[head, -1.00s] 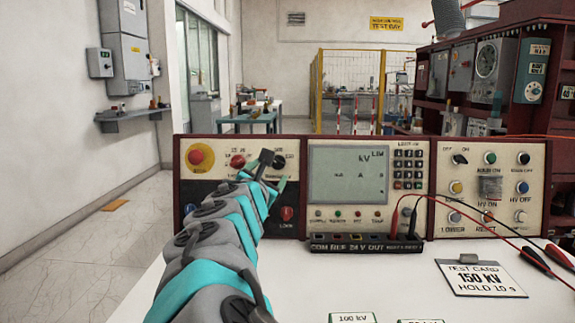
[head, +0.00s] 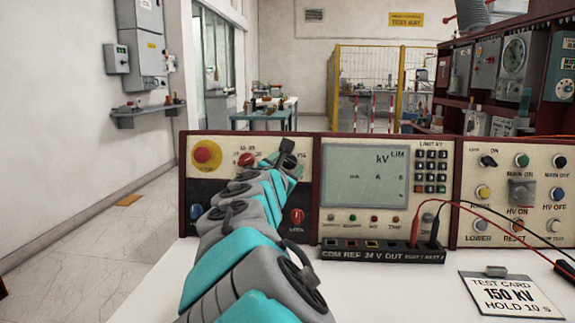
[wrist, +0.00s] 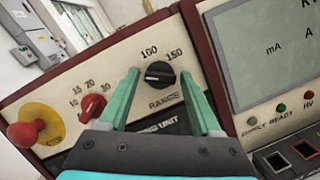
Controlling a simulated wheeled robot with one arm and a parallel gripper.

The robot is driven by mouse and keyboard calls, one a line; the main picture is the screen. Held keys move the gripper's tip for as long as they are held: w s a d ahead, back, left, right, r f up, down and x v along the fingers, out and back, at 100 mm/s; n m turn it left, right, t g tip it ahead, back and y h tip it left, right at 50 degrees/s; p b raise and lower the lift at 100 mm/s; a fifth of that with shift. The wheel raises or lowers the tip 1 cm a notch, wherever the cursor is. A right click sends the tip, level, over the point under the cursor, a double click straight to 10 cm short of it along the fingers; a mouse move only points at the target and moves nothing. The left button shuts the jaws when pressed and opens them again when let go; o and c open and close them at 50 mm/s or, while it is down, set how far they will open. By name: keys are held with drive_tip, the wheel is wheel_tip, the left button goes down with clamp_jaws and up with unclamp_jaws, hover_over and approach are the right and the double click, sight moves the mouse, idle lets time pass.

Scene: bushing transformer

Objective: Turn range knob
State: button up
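The range knob (wrist: 160,75) is a round black knob with a raised grip bar on the cream panel, above the word RANGE. The marks 100 and 150 stand above it in the wrist view. I cannot tell for sure which mark it points to. My gripper (wrist: 160,74) is open, with one green finger on each side of the knob and visible gaps between fingers and knob. I cannot tell how deep the fingertips reach. In the head view my gripper (head: 287,160) is at the panel's left section and mostly hides the knob.
A red knob (wrist: 92,107) and a red-on-yellow emergency stop (wrist: 26,132) sit left of the range knob. The display (head: 365,174) is to its right. Red and black leads (head: 480,220) and a test card (head: 510,295) are at the right of the white bench.

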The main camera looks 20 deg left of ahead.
clamp_jaws()
idle(0.3)
